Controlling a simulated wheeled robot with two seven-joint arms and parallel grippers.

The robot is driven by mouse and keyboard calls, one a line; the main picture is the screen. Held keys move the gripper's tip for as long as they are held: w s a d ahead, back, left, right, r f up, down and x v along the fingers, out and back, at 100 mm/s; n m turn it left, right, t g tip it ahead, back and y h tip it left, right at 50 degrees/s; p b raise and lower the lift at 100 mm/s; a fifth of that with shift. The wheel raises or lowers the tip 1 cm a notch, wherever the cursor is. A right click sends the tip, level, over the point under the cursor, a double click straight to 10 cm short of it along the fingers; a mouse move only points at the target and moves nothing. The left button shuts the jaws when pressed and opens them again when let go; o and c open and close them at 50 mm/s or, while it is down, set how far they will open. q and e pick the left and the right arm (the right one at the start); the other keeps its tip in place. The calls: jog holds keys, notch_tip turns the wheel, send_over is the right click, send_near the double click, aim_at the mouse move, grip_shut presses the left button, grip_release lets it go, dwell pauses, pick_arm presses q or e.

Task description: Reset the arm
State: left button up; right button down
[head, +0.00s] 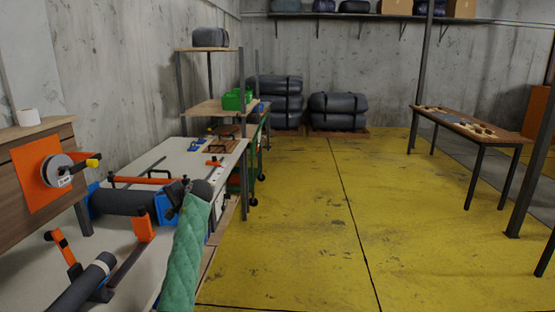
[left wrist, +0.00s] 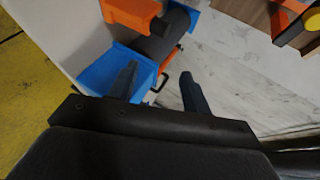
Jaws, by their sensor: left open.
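My left arm in its green quilted sleeve rises from the bottom of the head view. My left gripper (head: 178,194) is dark and sits at the sleeve's far end, over the workbench beside a blue and dark roller-like part (head: 125,202). In the left wrist view the two fingers of the left gripper (left wrist: 160,90) stand apart with nothing between them. A blue box-shaped part (left wrist: 118,70) lies beyond and partly behind the left finger. I cannot tell whether they touch. My right gripper is not in view.
The pale workbench (head: 190,160) along the left wall carries orange clamps (head: 143,228) and a dark cylinder (head: 82,285). An orange panel with a tape reel (head: 55,170) stands at the left. The yellow floor (head: 300,220) is clear. A narrow table (head: 470,125) stands at right.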

pick_arm(q)
jog(key=s+d+n+t+h, duration=0.3)
jog(key=s+d+n+h, duration=0.15)
jog(key=s+d, duration=0.4)
jog(key=s+d+f+m+h, duration=0.1)
jog(key=s+d+f+h, duration=0.2)
jog(key=s+d+f, duration=0.35)
jog(key=s+d+f+h, duration=0.3)
jog(key=s+d, duration=0.1)
jog(key=s, duration=0.6)
jog(key=s+d+f+g+h, duration=0.1)
jog(key=s+d+f+g, duration=0.1)
jog(key=s+f, duration=0.6)
jog(key=s+d+f+g, duration=0.2)
jog(key=s+f, duration=0.5)
jog(key=s, duration=1.2)
jog(key=s+d+f+m+g+h, duration=0.1)
jog(key=s+d+f+g, duration=0.1)
jog(key=s+f, duration=0.6)
jog(key=s+g+p, duration=0.1)
jog(key=s, duration=0.4)
jog(key=shift+s+f+h, duration=0.3)
jog(key=shift+s+h, duration=0.05)
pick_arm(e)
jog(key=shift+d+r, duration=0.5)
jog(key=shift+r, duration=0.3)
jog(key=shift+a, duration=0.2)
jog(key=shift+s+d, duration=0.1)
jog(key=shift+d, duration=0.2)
